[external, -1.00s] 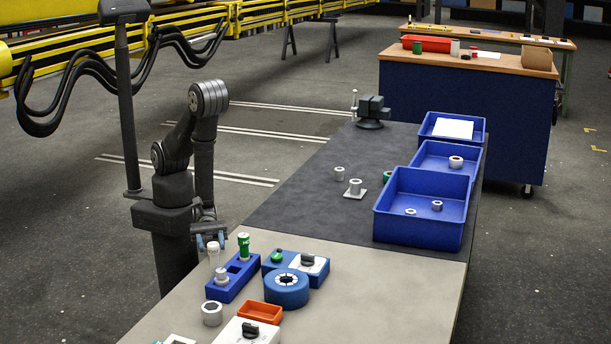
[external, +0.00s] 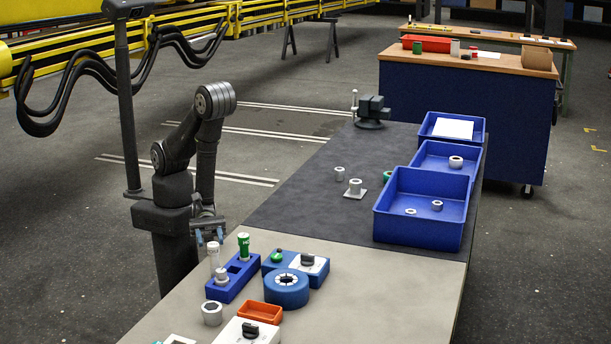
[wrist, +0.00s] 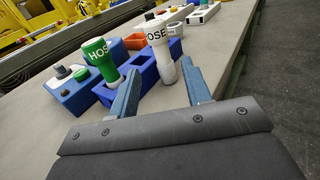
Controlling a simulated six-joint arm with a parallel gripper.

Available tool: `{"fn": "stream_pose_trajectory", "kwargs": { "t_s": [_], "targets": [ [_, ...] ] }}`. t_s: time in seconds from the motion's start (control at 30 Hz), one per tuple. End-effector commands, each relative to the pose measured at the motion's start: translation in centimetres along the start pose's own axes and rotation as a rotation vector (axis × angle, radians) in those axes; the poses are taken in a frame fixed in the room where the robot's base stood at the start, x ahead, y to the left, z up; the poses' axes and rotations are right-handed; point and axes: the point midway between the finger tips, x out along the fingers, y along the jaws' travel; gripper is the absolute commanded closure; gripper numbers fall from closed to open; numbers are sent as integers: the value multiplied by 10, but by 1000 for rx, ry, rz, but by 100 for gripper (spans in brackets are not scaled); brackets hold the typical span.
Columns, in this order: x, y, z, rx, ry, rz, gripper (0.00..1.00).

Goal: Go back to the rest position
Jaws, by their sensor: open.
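My gripper (external: 210,236) is at the left edge of the bench, beside the blue holder (external: 238,274). In the wrist view its two blue fingers (wrist: 160,88) are spread apart with nothing held between them.
A blue ring fixture (external: 287,289), blue boxes with knobs (external: 314,272), an orange tray (external: 260,313) and a grey ring (external: 212,313) are close to the holder. Blue bins (external: 385,220) stand at the bench's right. The middle of the dark mat (external: 310,205) is mostly clear.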

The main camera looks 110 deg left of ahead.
Motion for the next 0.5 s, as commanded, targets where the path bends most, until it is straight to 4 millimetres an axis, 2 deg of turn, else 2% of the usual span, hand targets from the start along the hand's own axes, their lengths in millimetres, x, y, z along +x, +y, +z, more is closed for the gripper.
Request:
{"fn": "stream_pose_trajectory", "kwargs": {
  "t_s": [0.5],
  "targets": [
    [103,-1,-1,-1,-2,-1,56]
  ]
}}
